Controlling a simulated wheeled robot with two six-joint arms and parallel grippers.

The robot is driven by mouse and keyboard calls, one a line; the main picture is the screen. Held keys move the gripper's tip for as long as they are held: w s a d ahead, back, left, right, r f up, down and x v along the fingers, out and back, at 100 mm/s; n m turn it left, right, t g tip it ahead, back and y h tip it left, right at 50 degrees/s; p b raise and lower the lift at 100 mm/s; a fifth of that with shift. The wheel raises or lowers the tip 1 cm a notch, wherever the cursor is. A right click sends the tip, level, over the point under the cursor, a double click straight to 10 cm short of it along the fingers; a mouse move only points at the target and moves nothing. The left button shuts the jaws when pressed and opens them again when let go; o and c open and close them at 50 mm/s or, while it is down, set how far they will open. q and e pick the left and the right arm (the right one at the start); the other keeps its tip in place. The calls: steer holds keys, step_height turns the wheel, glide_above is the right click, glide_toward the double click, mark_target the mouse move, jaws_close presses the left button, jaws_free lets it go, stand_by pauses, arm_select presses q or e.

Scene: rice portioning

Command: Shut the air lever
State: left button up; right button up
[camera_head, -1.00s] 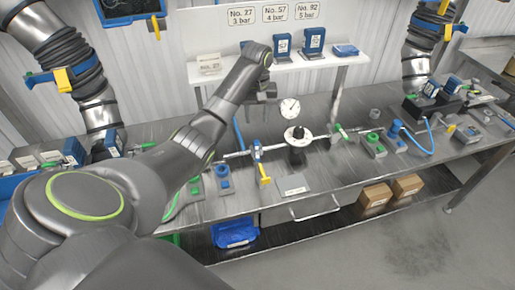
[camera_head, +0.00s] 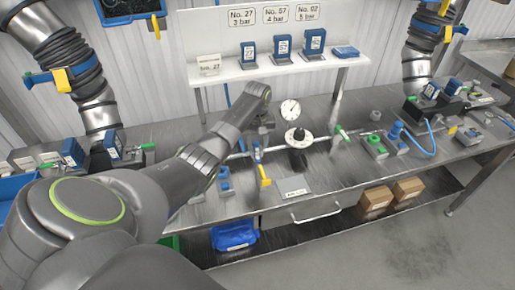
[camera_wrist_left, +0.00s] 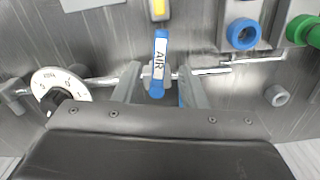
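The air lever is a blue handle with a white AIR label, seen in the left wrist view (camera_wrist_left: 160,55) standing across the metal pipe. In the head view its blue part (camera_head: 257,154) is partly hidden by my left arm. My left gripper (camera_wrist_left: 160,88) is open, with one finger on each side of the lever. My right gripper is not in view.
A dial regulator (camera_head: 298,136) sits on the pipe to the right, with a round gauge (camera_head: 290,110) behind it. A yellow handle (camera_head: 265,176) is in front. A blue fitting (camera_head: 225,182) stands left. A shelf (camera_head: 270,68) with blue devices is behind.

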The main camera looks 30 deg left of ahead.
mark_target(258, 154)
arm_select(q)
steer(key=shift+f, duration=1.95)
jaws_close()
